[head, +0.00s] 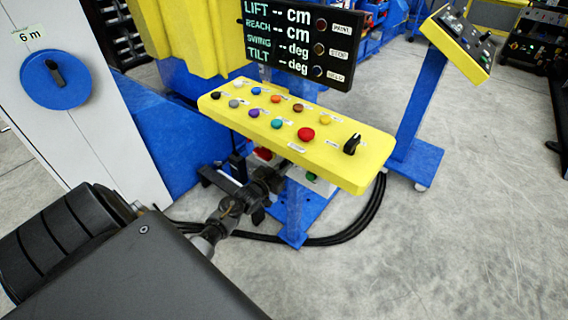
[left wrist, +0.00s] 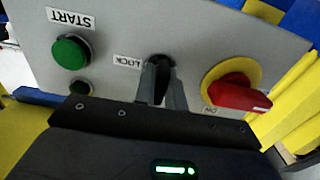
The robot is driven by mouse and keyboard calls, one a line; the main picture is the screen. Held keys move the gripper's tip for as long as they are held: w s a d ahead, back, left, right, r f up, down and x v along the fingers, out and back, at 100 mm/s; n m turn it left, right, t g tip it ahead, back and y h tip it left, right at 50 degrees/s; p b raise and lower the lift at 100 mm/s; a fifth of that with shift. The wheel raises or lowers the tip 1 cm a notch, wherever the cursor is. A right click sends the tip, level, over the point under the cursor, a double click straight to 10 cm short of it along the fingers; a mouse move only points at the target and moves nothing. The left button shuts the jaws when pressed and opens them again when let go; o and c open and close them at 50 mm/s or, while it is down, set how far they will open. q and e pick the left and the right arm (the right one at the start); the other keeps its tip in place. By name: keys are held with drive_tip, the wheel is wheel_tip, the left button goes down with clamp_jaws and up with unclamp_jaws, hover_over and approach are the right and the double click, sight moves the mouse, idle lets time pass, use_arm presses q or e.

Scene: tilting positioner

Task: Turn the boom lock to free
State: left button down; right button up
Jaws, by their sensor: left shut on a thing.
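The boom lock is a small black knob (left wrist: 158,62) with a LOCK label beside it, in the middle of a grey panel (left wrist: 125,30) in the left wrist view. My left gripper (left wrist: 162,82) has its two fingers closed around this knob, one on each side. The fingers hide part of the knob, so its exact setting is hard to read. In the head view my left gripper (head: 278,172) reaches under the front edge of the yellow console (head: 350,178), which hides the knob. My right gripper is not in view.
A green START button (left wrist: 71,51) and a red rotary switch (left wrist: 238,92) on a yellow disc flank the knob. Above, the yellow console carries coloured buttons and a black selector (head: 352,145). Black cables (head: 345,238) lie on the floor.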

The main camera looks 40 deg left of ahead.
use_arm(q)
drive_tip(key=shift+f, duration=0.1)
drive_tip(key=c, duration=1.5)
unclamp_jaws()
drive_tip(key=shift+o, duration=0.2)
drive_tip(key=s, duration=1.1)
drive_tip(key=shift+b, duration=0.45)
drive_tip(key=shift+w+d, duration=0.1)
